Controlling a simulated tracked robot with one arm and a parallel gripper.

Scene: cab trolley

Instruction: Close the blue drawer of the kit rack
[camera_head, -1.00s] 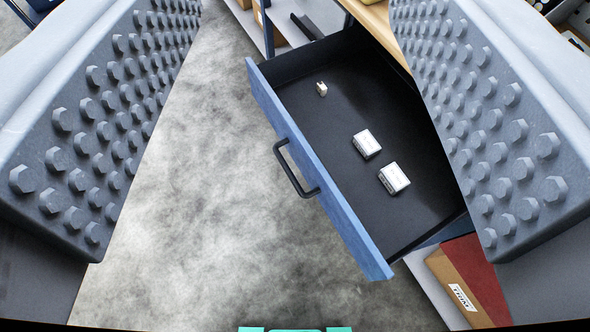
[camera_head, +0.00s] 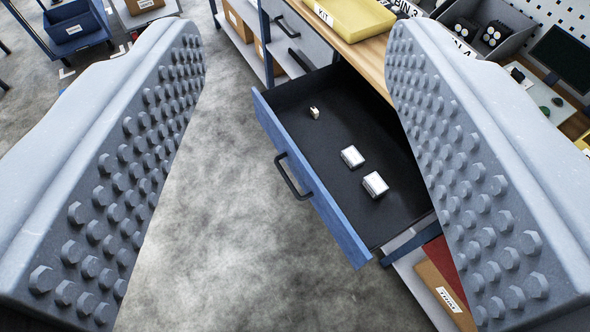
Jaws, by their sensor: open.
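The blue drawer (camera_head: 310,183) stands pulled out of the kit rack (camera_head: 345,52), right of centre. Its blue front faces lower left and carries a black bar handle (camera_head: 292,178). Inside, on the dark floor, lie two white boxes (camera_head: 352,157) (camera_head: 375,185) and a small pale piece (camera_head: 314,112). My gripper (camera_head: 300,190) is open and empty, its studded jaws at the left and right of the picture. The drawer front and handle show between the jaws, farther away, with no visible contact. The right jaw hides part of the drawer's right side.
A yellow tray (camera_head: 345,18) sits on the rack's wooden top. A grey drawer (camera_head: 300,40) left of the blue one looks shut. A box with a red top (camera_head: 440,262) lies below. A blue trolley (camera_head: 75,25) stands far left. Grey floor (camera_head: 215,210) is clear left of the drawer.

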